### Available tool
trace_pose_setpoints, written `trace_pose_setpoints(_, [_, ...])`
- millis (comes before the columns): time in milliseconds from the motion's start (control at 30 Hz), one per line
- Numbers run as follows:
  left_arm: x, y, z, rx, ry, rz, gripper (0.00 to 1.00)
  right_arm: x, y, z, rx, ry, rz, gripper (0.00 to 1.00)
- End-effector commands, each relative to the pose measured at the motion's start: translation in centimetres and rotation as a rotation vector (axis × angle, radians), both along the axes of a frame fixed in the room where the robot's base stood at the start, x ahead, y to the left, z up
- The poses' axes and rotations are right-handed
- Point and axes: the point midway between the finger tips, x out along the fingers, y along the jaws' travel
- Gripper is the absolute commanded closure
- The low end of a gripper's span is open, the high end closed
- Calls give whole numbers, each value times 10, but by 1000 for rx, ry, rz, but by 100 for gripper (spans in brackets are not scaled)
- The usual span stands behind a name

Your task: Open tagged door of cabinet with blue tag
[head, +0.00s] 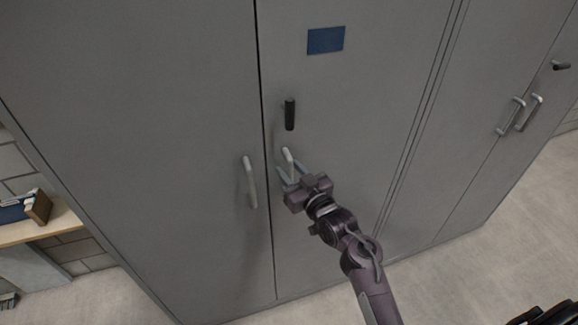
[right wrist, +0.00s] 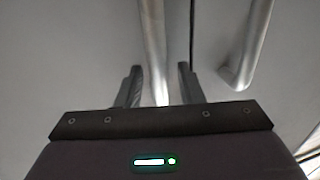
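The grey cabinet has a blue tag (head: 326,40) on its right door (head: 370,95). A silver bar handle (head: 288,160) is on that door near the gap between the doors, partly hidden by my right gripper. My right gripper (head: 291,174) is at this handle. In the right wrist view its two fingers (right wrist: 160,84) are apart, with the silver bar between them and visible space on both sides. I cannot tell how deep the bar sits between the fingers. The door looks closed. My left gripper is not in view.
The left door (head: 150,110) has its own silver handle (head: 250,182) close by. A black latch (head: 290,115) sits above the tagged door's handle. Another cabinet with paired handles (head: 519,115) stands at right. A shelf with a box (head: 38,208) is at far left.

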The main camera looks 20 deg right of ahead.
Motion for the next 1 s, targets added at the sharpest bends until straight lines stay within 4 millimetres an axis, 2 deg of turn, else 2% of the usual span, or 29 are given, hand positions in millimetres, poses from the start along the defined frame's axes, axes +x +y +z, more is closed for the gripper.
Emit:
trace_pose_setpoints(100, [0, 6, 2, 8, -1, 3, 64, 7, 2, 1, -1, 0, 0, 66])
trace_pose_setpoints(367, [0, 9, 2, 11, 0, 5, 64, 8, 2, -1, -1, 1, 0, 66])
trace_pose_setpoints(633, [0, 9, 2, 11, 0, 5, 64, 8, 2, -1, -1, 1, 0, 100])
trace_pose_setpoints(1000, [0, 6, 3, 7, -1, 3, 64, 6, 1, -1, -2, 1, 9, 100])
